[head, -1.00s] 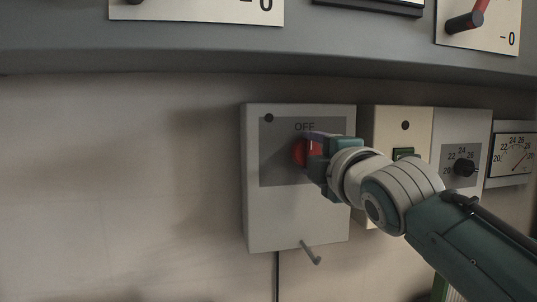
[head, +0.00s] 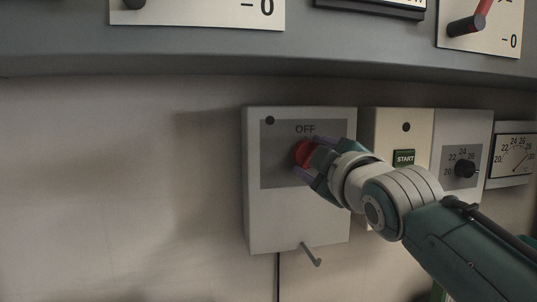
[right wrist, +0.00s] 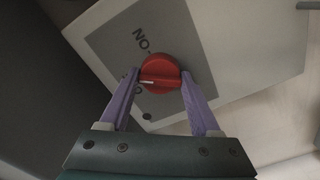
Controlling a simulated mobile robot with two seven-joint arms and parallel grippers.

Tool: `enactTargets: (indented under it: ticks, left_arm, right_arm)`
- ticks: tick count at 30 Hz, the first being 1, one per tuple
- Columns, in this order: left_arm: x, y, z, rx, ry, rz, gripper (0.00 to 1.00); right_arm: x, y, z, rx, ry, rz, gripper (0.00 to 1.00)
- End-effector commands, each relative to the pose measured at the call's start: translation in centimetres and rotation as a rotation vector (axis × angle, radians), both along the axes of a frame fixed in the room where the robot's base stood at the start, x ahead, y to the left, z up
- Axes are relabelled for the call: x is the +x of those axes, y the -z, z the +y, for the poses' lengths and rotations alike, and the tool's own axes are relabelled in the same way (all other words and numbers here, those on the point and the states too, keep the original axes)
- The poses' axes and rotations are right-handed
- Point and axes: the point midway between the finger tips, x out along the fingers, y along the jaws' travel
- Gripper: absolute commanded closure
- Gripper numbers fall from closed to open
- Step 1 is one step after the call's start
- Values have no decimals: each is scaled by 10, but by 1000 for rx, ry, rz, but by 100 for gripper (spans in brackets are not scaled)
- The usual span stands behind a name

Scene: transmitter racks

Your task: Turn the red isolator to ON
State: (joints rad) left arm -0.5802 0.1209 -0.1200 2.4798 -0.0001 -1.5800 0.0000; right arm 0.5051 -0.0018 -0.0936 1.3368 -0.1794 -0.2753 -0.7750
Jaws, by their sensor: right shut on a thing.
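The red isolator knob (head: 304,153) sits on the grey panel of a pale wall box (head: 262,220), below the word OFF. In the right wrist view the round red knob (right wrist: 160,73) has a raised grip with a white mark at its left side, toward a label partly hidden by a finger. The word ON shows upside down above it. My right gripper (head: 309,160) is shut on the knob, with its purple fingers (right wrist: 160,85) on either side of it. My left gripper is not in view.
A small lever (head: 311,255) sticks out below the isolator box. A grey ledge (head: 300,55) runs above.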

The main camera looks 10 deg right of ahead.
Motion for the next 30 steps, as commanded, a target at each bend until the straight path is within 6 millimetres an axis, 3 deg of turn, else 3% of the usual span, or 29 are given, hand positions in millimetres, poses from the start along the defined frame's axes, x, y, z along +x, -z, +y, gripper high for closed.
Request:
enactTargets:
  ticks: [18, 30]
  left_arm:
    - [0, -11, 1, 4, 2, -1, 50]
    - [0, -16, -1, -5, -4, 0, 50]
  right_arm:
    - [0, 0, 0, 585, 1, 22, 92]
    - [0, 0, 0, 882, 1, 31, 92]
